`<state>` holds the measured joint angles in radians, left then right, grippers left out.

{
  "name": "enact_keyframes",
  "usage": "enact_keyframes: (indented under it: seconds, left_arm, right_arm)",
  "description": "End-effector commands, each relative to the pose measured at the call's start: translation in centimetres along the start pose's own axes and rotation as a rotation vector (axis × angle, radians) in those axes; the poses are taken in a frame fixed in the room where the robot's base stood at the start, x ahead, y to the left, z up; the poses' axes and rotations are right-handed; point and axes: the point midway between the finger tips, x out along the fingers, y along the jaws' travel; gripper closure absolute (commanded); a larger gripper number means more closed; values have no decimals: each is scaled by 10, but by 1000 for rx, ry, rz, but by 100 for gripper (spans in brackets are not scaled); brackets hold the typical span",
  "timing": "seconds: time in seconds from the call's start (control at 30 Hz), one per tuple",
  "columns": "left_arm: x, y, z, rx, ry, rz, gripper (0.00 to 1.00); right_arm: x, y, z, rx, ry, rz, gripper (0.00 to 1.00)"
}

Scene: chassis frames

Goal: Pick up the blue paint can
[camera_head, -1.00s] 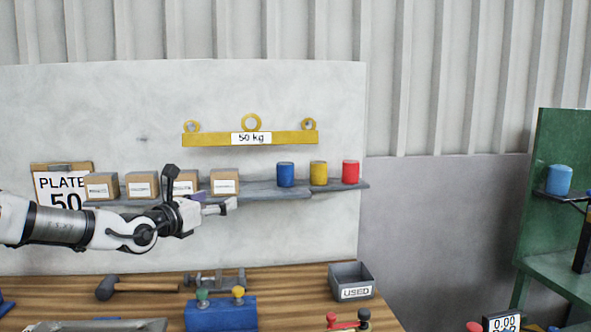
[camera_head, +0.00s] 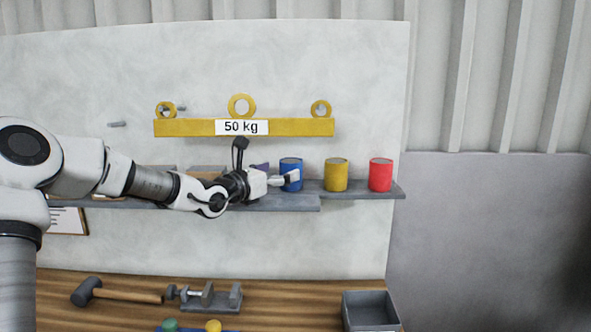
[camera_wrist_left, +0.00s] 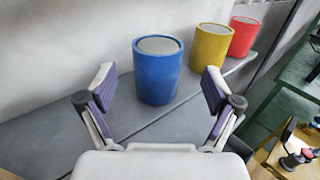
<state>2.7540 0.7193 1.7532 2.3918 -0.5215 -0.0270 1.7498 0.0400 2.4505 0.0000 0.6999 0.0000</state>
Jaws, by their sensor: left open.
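The blue paint can (camera_head: 291,173) stands upright on the grey wall shelf (camera_head: 290,203), to the left of the yellow and red cans. In the left wrist view the blue can (camera_wrist_left: 158,76) stands ahead of and between the spread fingers of my left gripper (camera_wrist_left: 160,88). The fingers are open and hold nothing; the can appears slightly beyond the fingertips. In the head view my left gripper (camera_head: 277,174) reaches in from the left, and its light finger overlaps the front of the can. My right gripper is not in view.
The yellow can (camera_head: 336,175) and red can (camera_head: 380,175) stand to the right on the shelf. A yellow 50 kg beam (camera_head: 190,127) hangs above. Below, the wooden bench holds a mallet (camera_head: 120,292), a clamp (camera_head: 212,296) and a grey bin (camera_head: 369,312).

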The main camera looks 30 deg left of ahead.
Motion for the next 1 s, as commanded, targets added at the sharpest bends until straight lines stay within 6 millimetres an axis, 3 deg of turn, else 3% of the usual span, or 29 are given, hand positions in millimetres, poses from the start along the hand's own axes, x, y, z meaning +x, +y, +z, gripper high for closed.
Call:
enact_keyframes:
  seconds: [0.17,0.3,0.53,0.73,0.77,1.0]
  left_arm:
    - [28,3,5,4,5,-1,10]
    - [48,3,1,2,3,-1,10]
    - [50,3,-1,-1,0,-1,10]
    - [50,3,-1,-1,0,-1,81]
    - [50,3,-1,-1,0,-1,86]
    - [50,3,-1,0,1,-1,86]
  right_arm:
    - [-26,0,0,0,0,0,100]
    - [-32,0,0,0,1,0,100]
    - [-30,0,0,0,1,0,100]
    - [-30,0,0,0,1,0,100]
    - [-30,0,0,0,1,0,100]
    - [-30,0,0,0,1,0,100]
